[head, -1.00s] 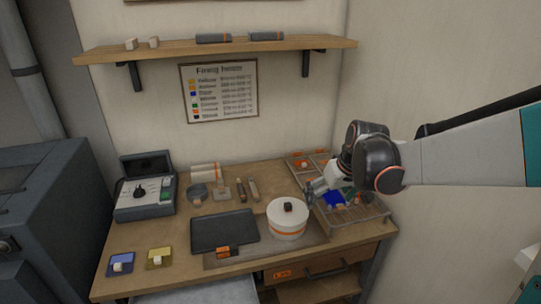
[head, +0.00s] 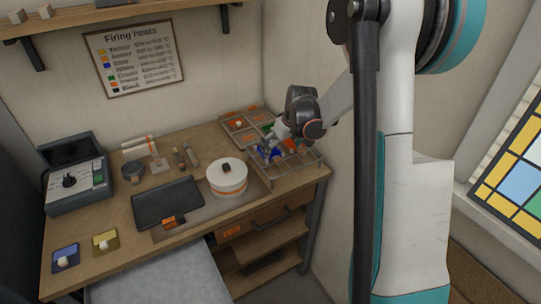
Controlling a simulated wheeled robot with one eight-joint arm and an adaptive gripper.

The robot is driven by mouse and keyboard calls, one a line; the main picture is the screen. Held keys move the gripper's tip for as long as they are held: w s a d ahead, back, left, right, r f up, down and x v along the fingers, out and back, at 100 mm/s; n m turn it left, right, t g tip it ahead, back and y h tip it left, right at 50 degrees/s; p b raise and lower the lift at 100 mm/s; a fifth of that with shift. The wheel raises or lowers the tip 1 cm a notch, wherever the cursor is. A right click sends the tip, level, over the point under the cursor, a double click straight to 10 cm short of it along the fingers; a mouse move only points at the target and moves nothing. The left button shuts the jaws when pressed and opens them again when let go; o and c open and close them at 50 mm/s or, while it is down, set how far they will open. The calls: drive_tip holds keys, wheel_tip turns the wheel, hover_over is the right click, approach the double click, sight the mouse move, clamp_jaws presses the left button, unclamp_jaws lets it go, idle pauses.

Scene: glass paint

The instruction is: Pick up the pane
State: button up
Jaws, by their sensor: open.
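Several coloured glass panes are in view. A blue pane (head: 272,153), a green pane (head: 267,129) and an orange pane (head: 290,145) are by the wire rack (head: 300,166) at the bench's right. My gripper (head: 270,150) is open at the rack, close over or beside the blue pane; its fingers are small and partly overlap it, so I cannot tell whether they touch. Another blue pane (head: 66,257) and a yellow pane (head: 106,241) lie at the bench's front left, each with a small pale block on it.
A white round pot (head: 227,180) with an orange band stands left of the rack. A dark tray (head: 168,203), a grey control box (head: 75,182) and a divided tray (head: 238,124) share the bench (head: 128,224). A stained-glass window (head: 520,175) is at the far right.

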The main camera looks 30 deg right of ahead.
sight(274, 156)
drive_tip(key=x, duration=0.2)
drive_tip(key=b+x, duration=0.1)
drive_tip(key=x, duration=0.2)
drive_tip(key=shift+w+a+f, duration=0.2)
drive_tip(key=shift+w+a, duration=0.1)
drive_tip(key=shift+a, duration=0.05)
drive_tip(key=c, duration=1.2)
